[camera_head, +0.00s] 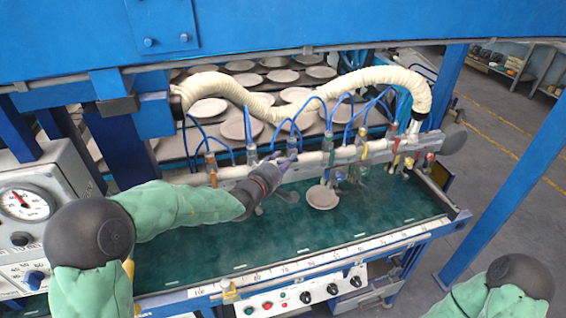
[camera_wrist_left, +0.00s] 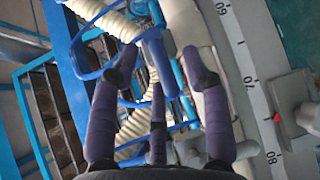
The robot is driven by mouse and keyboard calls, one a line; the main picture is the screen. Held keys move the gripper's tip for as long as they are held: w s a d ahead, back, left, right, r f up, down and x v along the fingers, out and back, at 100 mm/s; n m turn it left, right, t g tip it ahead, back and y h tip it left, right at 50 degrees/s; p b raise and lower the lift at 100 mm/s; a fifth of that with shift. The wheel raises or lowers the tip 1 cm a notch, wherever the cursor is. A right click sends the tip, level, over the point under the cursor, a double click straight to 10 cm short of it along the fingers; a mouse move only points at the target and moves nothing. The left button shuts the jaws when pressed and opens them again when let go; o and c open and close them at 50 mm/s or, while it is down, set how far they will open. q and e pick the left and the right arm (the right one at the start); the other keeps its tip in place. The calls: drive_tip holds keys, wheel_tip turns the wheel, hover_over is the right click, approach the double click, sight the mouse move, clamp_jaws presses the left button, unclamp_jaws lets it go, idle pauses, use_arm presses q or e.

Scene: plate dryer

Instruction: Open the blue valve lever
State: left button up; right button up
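My left gripper (camera_head: 280,163) reaches in from the left to the pale pipe with its row of valves in the head view. Its dark purple fingers are spread, and it also shows in the left wrist view (camera_wrist_left: 160,72). A blue lever-like part (camera_wrist_left: 161,66) lies between the spread fingertips there, beside the pale pipe (camera_wrist_left: 205,70). I see no finger clearly closed on it. In the head view the fingers partly hide this spot. My right gripper is out of view; only part of my right arm shows at the lower right.
Thin blue hoses (camera_head: 232,152) and a thick cream hose (camera_head: 370,76) arch over the valves. A round plate (camera_head: 322,197) hangs by the pipe above the green bed (camera_head: 200,250). A control panel (camera_head: 300,296) is in front.

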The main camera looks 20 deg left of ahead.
use_arm(q)
clamp_jaws()
drive_tip(key=shift+f+b, duration=0.2)
drive_tip(key=shift+b, duration=0.4)
drive_tip(key=shift+w+d+f+n+t+b, duration=0.1)
drive_tip(key=shift+f+n+t+b, duration=0.3)
drive_tip(key=shift+n+t+b, duration=0.95)
drive_tip(key=shift+s+f+n+t+b, duration=0.1)
drive_tip(key=shift+f+n+t+b, duration=0.3)
drive_tip(key=shift+b, duration=1.8)
drive_tip(key=shift+w+d+f+n+t+b, duration=0.1)
drive_tip(key=shift+f+n+t+b, duration=0.25)
drive_tip(key=shift+n+t+b, duration=1)
drive_tip(key=shift+m+g+b, duration=0.4)
drive_tip(key=shift+g+b, duration=0.05)
drive_tip(key=shift+g, duration=0.05)
